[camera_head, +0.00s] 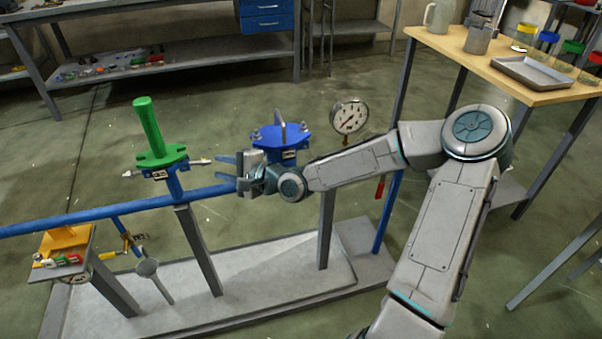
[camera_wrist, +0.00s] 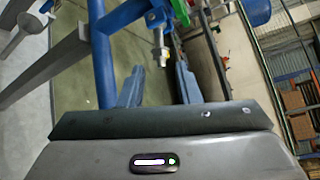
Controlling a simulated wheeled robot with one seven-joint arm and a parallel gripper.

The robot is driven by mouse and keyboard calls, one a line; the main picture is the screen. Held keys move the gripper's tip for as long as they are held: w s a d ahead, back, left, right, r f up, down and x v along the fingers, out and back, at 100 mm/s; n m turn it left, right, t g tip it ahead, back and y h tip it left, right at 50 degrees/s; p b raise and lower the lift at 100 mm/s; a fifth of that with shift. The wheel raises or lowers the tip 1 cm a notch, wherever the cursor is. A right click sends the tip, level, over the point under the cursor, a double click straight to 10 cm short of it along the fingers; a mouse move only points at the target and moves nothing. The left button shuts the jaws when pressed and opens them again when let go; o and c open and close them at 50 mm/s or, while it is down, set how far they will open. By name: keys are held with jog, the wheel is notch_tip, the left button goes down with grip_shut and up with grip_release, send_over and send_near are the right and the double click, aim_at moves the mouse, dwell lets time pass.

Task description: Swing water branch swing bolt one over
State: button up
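A green capped branch (camera_head: 150,135) stands upright on the blue pipe (camera_head: 100,216). A metal swing bolt (camera_head: 200,161) sticks out nearly level from its right side, and another (camera_head: 130,173) from its left. No label shows which is bolt one. My gripper (camera_head: 222,168) is just right of the right-hand bolt, fingers pointing left. In the wrist view my gripper (camera_wrist: 159,70) has its fingers apart with nothing between them; a metal bolt end (camera_wrist: 160,48) lies just beyond the tips, apparently in line with the gap.
A blue flanged branch (camera_head: 282,137) stands close behind my gripper, with a pressure gauge (camera_head: 349,118) to its right. A small yellow-topped stand (camera_head: 62,240) carries coloured parts at lower left. A wooden table (camera_head: 460,48) with a tray (camera_head: 535,75) is at upper right.

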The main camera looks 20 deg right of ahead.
jog(key=p+v, duration=0.2)
jog(key=v, duration=0.4)
jog(key=s+d+f+n+g+h+p, duration=0.2)
jog(key=s+f+n+g+h, duration=0.45)
jog(key=f, duration=0.35)
jog(key=s+d+r+n+h+p, duration=0.1)
jog(key=s+d+r+h, duration=0.2)
jog(key=r, duration=0.5)
jog(key=s+d+r+n+h+p, duration=0.1)
jog(key=s+d+r+h, duration=0.2)
jog(key=d+r, duration=0.2)
jog(key=shift+s+r+t, duration=0.15)
jog(key=shift+r+t, duration=0.2)
jog(key=shift+r, duration=1.3)
